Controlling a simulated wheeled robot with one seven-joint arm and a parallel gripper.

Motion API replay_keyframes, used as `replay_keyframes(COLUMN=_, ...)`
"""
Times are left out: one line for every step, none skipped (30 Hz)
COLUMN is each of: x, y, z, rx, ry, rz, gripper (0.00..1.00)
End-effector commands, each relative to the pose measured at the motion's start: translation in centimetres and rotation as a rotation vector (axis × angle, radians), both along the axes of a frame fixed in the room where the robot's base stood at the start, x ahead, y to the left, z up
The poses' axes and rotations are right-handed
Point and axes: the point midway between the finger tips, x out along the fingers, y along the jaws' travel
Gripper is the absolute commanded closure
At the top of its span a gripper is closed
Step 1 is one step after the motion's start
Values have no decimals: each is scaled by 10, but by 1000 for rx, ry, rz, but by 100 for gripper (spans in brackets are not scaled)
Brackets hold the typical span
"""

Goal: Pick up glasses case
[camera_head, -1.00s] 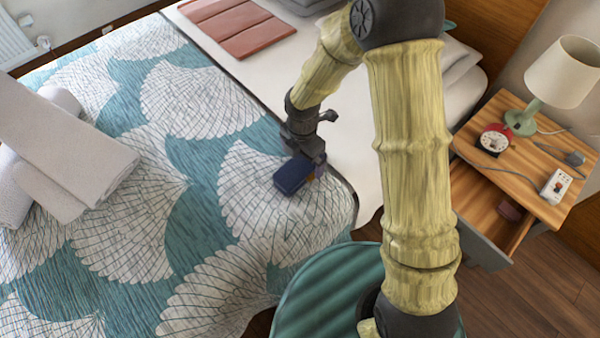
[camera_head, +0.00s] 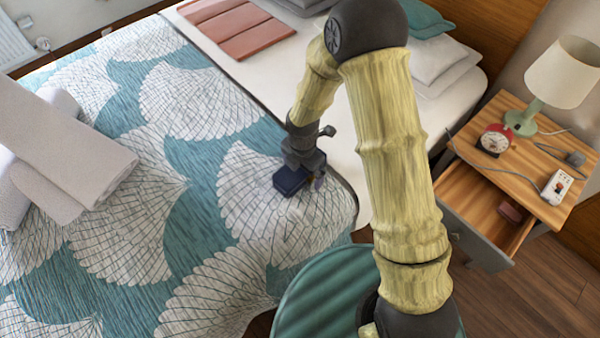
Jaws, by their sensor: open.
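A dark blue case (camera_head: 288,181), which looks like the glasses case, lies on the teal and white patterned bedspread (camera_head: 210,90) near the bed's right edge. My gripper (camera_head: 303,178) points down right over the case, and its fingers hide the case's right part. The jaws are open. Whether a finger touches the case I cannot tell.
Rolled pale towels (camera_head: 70,165) lie on the bed at left. Folded reddish cloth (camera_head: 235,28) lies at the back. A wooden nightstand (camera_head: 535,165) at right has an open drawer (camera_head: 485,205) and carries a lamp (camera_head: 563,72), a red clock (camera_head: 494,140) and a power strip (camera_head: 556,186).

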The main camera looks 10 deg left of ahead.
Motion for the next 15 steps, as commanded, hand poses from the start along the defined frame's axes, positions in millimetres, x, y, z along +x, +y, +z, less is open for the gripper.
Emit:
replay_keyframes(x=0, y=0, z=0, rx=0, ry=0, rz=0, gripper=0)
replay_keyframes(x=0, y=0, z=0, rx=0, ry=0, rz=0, gripper=0)
replay_keyframes(x=0, y=0, z=0, rx=0, ry=0, rz=0, gripper=0)
replay_keyframes(x=0, y=0, z=0, rx=0, ry=0, rz=0, gripper=0)
replay_keyframes(x=0, y=0, z=0, rx=0, ry=0, rz=0, gripper=0)
replay_keyframes(x=0, y=0, z=0, rx=0, ry=0, rz=0, gripper=0)
replay_keyframes(x=0, y=0, z=0, rx=0, ry=0, rz=0, gripper=0)
replay_keyframes(x=0, y=0, z=0, rx=0, ry=0, rz=0, gripper=0)
replay_keyframes(x=0, y=0, z=0, rx=0, ry=0, rz=0, gripper=0)
replay_keyframes(x=0, y=0, z=0, rx=0, ry=0, rz=0, gripper=0)
replay_keyframes(x=0, y=0, z=0, rx=0, ry=0, rz=0, gripper=0)
replay_keyframes(x=0, y=0, z=0, rx=0, ry=0, rz=0, gripper=8)
replay_keyframes(x=0, y=0, z=0, rx=0, ry=0, rz=0, gripper=14)
replay_keyframes(x=0, y=0, z=0, rx=0, ry=0, rz=0, gripper=20)
replay_keyframes(x=0, y=0, z=0, rx=0, ry=0, rz=0, gripper=28)
